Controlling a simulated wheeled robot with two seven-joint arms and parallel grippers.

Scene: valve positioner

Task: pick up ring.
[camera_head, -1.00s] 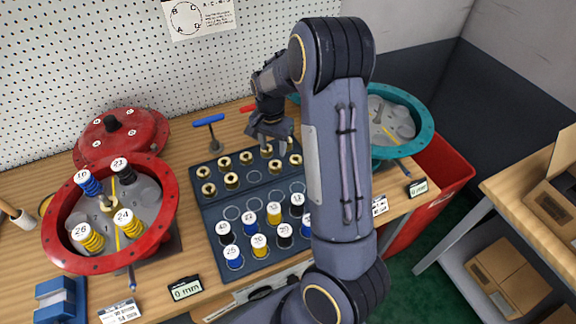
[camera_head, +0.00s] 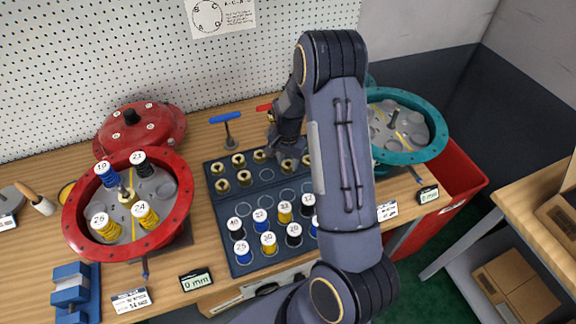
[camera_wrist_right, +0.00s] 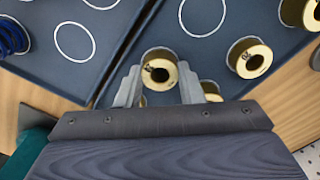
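Several brass rings stand in rows in the back part of the dark tray (camera_head: 228,221); one is the brass ring at the back left (camera_head: 217,168). My right gripper (camera_head: 287,154) is low over the right part of these rows and hides some of them. In the right wrist view, my right gripper's two fingers (camera_wrist_right: 160,88) are apart, one on each side of a brass ring (camera_wrist_right: 159,57). I cannot tell whether they touch it. Another ring (camera_wrist_right: 249,58) stands close to the right finger. My left gripper is not in view.
A red round housing (camera_head: 180,222) stands left and a teal one (camera_head: 436,145) right. A blue T-handle tool (camera_head: 226,118) stands behind the tray.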

